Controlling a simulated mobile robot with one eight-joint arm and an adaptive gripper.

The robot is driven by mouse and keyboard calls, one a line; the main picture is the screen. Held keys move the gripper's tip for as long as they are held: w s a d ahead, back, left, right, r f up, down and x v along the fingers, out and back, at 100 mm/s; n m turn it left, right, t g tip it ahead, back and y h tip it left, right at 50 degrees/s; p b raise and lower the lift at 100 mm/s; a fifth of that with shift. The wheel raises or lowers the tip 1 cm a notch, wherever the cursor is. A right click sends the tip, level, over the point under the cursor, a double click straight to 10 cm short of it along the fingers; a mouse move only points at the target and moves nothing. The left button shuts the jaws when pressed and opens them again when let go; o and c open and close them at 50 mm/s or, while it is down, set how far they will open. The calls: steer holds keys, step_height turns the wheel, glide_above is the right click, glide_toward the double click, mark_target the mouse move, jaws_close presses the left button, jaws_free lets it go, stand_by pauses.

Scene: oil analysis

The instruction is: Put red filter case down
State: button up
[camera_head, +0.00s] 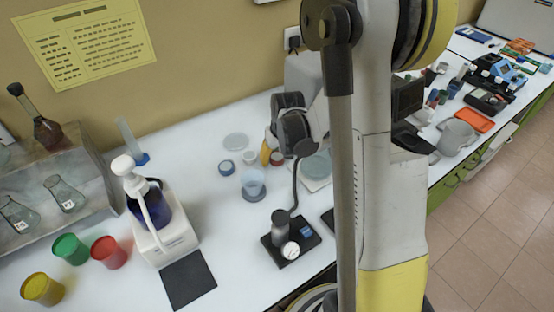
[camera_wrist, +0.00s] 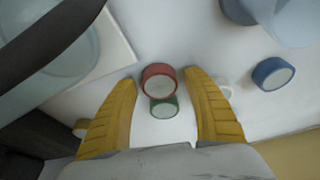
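The red filter case (camera_wrist: 159,77) is a small round case with a pale top. In the wrist view it sits between the tips of my gripper's two yellow fingers (camera_wrist: 162,82), with a narrow gap showing on each side. It seems to rest on the white bench. My gripper is open around it. In the head view the red case (camera_head: 277,158) shows beside a yellow finger of my gripper (camera_head: 266,152). My arm hides much of that area.
A green case (camera_wrist: 163,107) is right by the red one, between the fingers. A blue case (camera_wrist: 272,73) lies to the right. A glass dish (camera_wrist: 50,55) on a white plate is at left. In the head view a blue-based beaker (camera_head: 252,182) and a black stand (camera_head: 291,240) are nearby.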

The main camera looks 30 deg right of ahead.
steer(key=c, duration=0.8)
steer(key=shift+o, duration=0.2)
